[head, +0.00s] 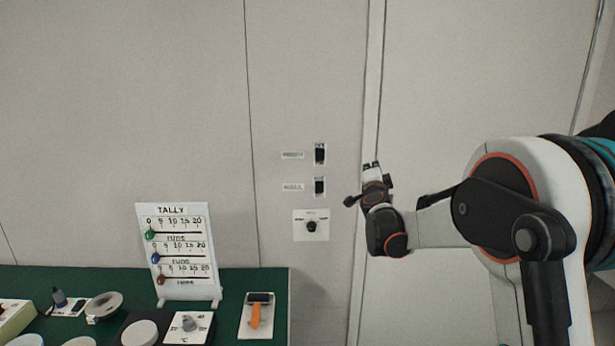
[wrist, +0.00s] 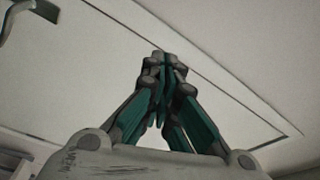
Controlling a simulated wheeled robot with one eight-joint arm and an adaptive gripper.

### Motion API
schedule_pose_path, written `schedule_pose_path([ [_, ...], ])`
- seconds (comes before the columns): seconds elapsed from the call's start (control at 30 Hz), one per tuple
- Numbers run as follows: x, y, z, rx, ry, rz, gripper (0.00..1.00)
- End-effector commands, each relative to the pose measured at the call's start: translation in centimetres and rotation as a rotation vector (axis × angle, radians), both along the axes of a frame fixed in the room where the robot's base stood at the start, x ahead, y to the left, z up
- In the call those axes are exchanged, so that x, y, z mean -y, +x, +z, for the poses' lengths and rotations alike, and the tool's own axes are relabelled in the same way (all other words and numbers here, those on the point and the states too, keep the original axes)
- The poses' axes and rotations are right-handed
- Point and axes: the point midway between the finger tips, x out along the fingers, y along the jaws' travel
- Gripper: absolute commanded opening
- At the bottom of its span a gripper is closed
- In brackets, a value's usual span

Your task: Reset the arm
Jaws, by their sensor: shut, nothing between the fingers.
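My gripper (wrist: 166,62) shows in the wrist view with its fingertips together, shut and empty. Behind it there is a pale panel with a dark outline. In the head view my arm comes in from the right and reaches left. The arm's end, with my gripper (head: 371,168), points upward in front of the pale door edge. It is to the right of the wall switches and apart from them, touching nothing that I can see.
Two black wall switches (head: 320,153) and a dial plate (head: 311,226) are on the wall. The space above the table is clear.

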Motion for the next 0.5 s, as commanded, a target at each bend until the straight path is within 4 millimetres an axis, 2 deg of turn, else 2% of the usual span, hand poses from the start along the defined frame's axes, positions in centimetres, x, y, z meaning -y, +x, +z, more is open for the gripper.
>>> schedule_pose_path([
  [0.03,-0.7,-1.5,1.4,-0.014,-0.040,0.033,0.00],
  [0.2,-3.2,-6.4,4.2,-0.079,-0.187,0.153,0.00],
  [0.33,-4.8,-10.7,5.2,-0.142,-0.299,0.236,0.00],
  [0.5,-6.3,-17.1,5.0,-0.238,-0.442,0.338,0.00],
])
